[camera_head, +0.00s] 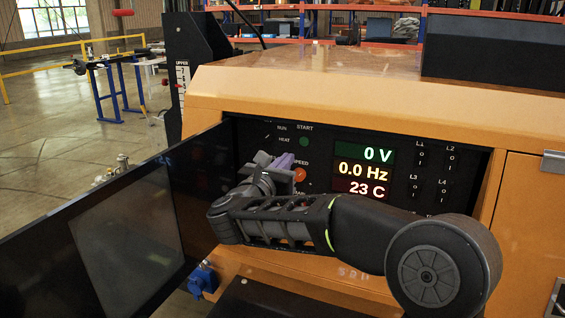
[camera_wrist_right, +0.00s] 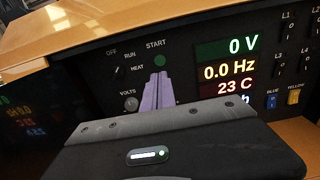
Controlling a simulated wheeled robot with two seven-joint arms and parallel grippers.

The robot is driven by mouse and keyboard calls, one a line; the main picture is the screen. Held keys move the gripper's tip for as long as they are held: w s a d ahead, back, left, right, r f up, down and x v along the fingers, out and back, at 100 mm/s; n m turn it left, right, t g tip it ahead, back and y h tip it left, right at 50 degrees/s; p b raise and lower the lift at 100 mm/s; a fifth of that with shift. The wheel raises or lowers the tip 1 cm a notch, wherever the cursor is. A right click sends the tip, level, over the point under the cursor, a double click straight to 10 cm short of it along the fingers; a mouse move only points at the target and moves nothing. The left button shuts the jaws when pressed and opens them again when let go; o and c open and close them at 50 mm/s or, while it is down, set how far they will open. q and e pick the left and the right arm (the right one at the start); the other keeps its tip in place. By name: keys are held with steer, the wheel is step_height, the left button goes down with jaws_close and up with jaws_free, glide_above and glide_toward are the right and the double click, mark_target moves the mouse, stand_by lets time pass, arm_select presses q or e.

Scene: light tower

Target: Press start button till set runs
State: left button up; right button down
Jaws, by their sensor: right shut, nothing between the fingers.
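The green start button (camera_head: 304,142) sits under the word START on the black control panel of the orange generator set. It also shows in the right wrist view (camera_wrist_right: 160,60). The display (camera_head: 363,171) reads 0 V, 0.0 Hz and 23 C. My right gripper (camera_head: 285,160) is shut and empty, its purple fingers in front of the panel just below and left of the button. In the right wrist view the fingertips (camera_wrist_right: 160,76) point up at the panel, just under the button. Whether they touch anything cannot be told. My left gripper is not in view.
An open dark door (camera_head: 125,215) stands at the left of the panel. A key switch marked OFF, RUN and HEAT (camera_wrist_right: 129,70) is left of the button. Switches L1 to L4 (camera_head: 430,175) are at the right.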

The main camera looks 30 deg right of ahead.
mark_target(304, 142)
steer(key=p+x, duration=0.2)
steer(key=x, duration=0.8)
steer(key=shift+f, duration=0.1)
